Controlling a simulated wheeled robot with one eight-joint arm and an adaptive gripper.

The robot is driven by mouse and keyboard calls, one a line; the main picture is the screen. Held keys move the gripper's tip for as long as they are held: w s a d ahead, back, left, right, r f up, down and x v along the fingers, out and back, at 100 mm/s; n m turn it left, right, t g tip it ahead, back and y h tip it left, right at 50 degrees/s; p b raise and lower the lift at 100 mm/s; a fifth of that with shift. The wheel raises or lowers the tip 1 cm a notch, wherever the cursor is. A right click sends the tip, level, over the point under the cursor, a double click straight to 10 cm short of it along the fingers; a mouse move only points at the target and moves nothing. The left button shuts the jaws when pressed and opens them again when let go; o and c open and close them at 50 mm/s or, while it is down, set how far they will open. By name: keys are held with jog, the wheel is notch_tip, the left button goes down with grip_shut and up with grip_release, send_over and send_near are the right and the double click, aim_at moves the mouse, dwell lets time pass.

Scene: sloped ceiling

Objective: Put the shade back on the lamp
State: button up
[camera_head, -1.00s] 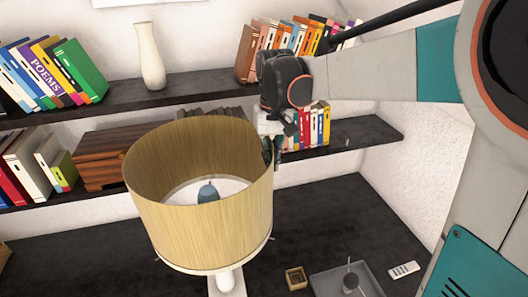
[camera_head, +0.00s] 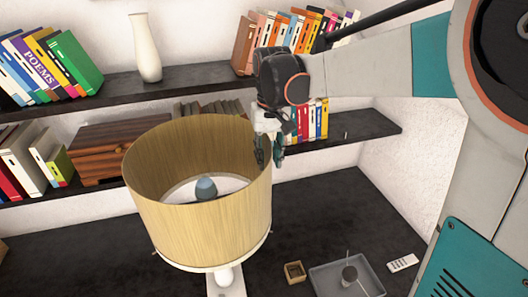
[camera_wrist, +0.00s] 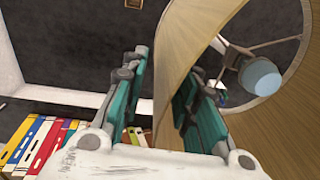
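The tan wood-grain shade (camera_head: 205,225) is around the white lamp (camera_head: 226,280), nearly upright, with the blue-grey bulb (camera_head: 206,188) showing inside it. I cannot tell whether its ring rests fully on the lamp. My gripper (camera_head: 271,150) is at the right part of the shade's upper rim. In the wrist view my gripper (camera_wrist: 168,85) is open, with one teal finger on each side of the shade's wall (camera_wrist: 178,55). A gap shows between the left finger and the wall. The bulb (camera_wrist: 261,77) and the ring's spokes show at right.
Dark shelves with books (camera_head: 55,68), a white vase (camera_head: 145,48) and a wooden box (camera_head: 100,158) stand behind. On the dark desk (camera_head: 345,215) are a small wooden box (camera_head: 294,271), a grey tray (camera_head: 325,281) and a remote (camera_head: 402,262). The desk right of the shade is mostly clear.

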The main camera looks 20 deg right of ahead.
notch_tip(320, 180, up, 12)
jog(key=shift+d+r, duration=0.1)
dwell(0.6)
jog(key=shift+s, duration=0.1)
dwell(0.3)
